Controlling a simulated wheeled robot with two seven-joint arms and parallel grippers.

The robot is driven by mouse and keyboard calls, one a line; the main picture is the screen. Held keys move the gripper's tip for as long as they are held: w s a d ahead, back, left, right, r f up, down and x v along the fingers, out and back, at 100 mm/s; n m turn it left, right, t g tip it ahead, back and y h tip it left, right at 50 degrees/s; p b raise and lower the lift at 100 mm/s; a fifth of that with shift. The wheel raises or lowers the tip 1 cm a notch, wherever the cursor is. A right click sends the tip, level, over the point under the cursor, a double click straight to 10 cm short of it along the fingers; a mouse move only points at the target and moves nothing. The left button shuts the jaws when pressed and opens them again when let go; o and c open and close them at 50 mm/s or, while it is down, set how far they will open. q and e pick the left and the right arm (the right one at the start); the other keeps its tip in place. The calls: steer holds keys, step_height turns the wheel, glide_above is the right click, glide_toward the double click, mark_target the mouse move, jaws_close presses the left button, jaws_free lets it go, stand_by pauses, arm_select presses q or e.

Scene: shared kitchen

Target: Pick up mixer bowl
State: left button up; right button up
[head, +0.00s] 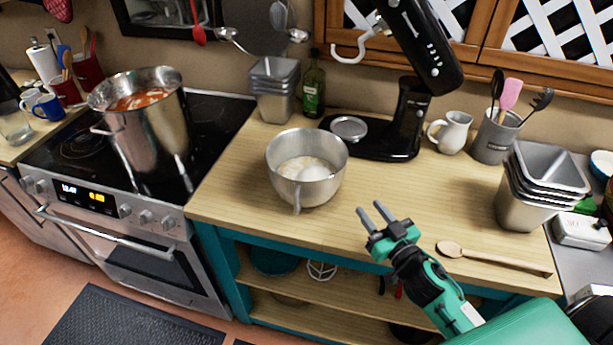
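The mixer bowl (308,186) is a silver metal bowl with a handle facing the front, and it stands upright on the wooden counter. Something pale and whitish lies inside it. My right gripper (370,214) is green with grey fingers. It is open and empty, in front of and to the right of the bowl, apart from it. My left gripper is not in view.
The black stand mixer (408,115) stands behind the bowl with its head tilted up. A wooden spoon (490,257) lies at the front right near stacked metal tins (522,208). A large pot (150,130) stands on the stove.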

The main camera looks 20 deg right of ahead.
steer(key=w+a+n+g+y+p, duration=0.2)
steer(key=w+a+n+g+y, duration=0.1)
steer(key=a, duration=0.4)
steer(key=w+a+n+g+y+p, duration=0.3)
steer(key=w+a+n+y, duration=0.1)
steer(key=a+y, duration=0.3)
steer(key=shift+w+f+n+g+y, duration=0.3)
steer(key=shift+f+n+y, duration=0.15)
steer(key=shift+n+y, duration=0.25)
steer(key=shift+c, duration=0.4)
jaws_close()
steer(key=shift+r, duration=0.1)
